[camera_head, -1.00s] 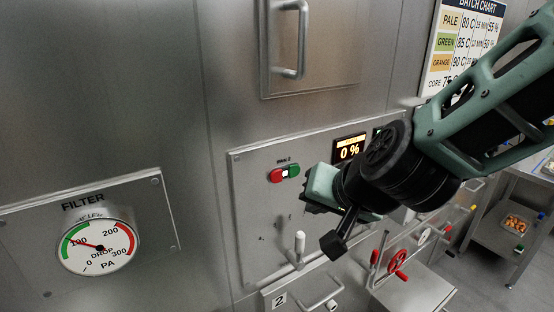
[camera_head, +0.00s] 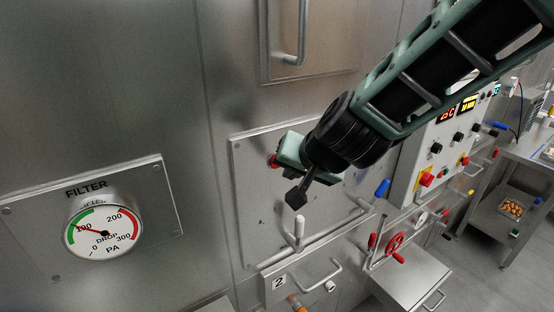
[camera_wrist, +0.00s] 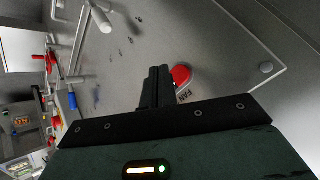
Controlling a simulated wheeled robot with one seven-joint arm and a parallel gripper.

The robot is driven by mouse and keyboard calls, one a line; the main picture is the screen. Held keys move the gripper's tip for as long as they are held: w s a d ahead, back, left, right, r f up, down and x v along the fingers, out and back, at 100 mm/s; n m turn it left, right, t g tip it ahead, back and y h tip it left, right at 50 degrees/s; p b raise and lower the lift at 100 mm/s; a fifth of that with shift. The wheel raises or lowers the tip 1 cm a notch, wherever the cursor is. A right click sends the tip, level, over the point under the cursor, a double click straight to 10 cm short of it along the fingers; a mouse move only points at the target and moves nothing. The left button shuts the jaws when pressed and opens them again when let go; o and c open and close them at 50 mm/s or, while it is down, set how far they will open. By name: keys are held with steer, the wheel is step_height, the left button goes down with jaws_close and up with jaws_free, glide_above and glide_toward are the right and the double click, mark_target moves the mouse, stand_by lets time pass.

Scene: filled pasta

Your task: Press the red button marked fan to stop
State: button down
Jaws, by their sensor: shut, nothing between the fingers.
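The red button (camera_head: 272,160) sits on the upper left of a steel panel (camera_head: 250,210). In the head view only its left part shows past my gripper (camera_head: 288,155). In the wrist view the red button (camera_wrist: 181,75) stands right of the fingertips, with the FAN label (camera_wrist: 184,95) close by. My gripper (camera_wrist: 157,72) is shut and empty, its fingers pointing at the panel beside the button. I cannot tell whether the tips touch the panel. The green button beside the red one is hidden by my gripper.
A white-knobbed lever (camera_head: 299,232) stands out low on the panel. Left is a round FILTER gauge (camera_head: 103,231); above is a door handle (camera_head: 290,38). Right are a control box (camera_head: 437,150) with buttons and a red handwheel (camera_head: 394,244).

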steer(key=shift+w+a, duration=0.45)
steer(key=shift+w, duration=0.2)
steer(key=shift+p, duration=0.3)
stand_by(1.4)
steer(key=shift+w+a, duration=0.25)
steer(key=shift+w, duration=0.1)
steer(key=shift+w+a+p, duration=0.2)
steer(key=shift+w+p, duration=0.1)
steer(key=shift+p, duration=0.15)
stand_by(0.5)
steer(key=shift+s+d, duration=0.1)
steer(key=shift+s, duration=0.05)
steer(key=shift+s+d+b, duration=0.3)
steer(key=shift+s+d, duration=0.05)
steer(key=shift+s, duration=0.15)
stand_by(0.4)
steer(key=shift+s+d+b, duration=0.35)
steer(key=shift+s+d, duration=0.35)
steer(key=shift+s, duration=0.35)
steer(key=shift+s+d+b, duration=0.3)
steer(key=shift+s+d, duration=0.4)
steer(key=shift+s, duration=0.35)
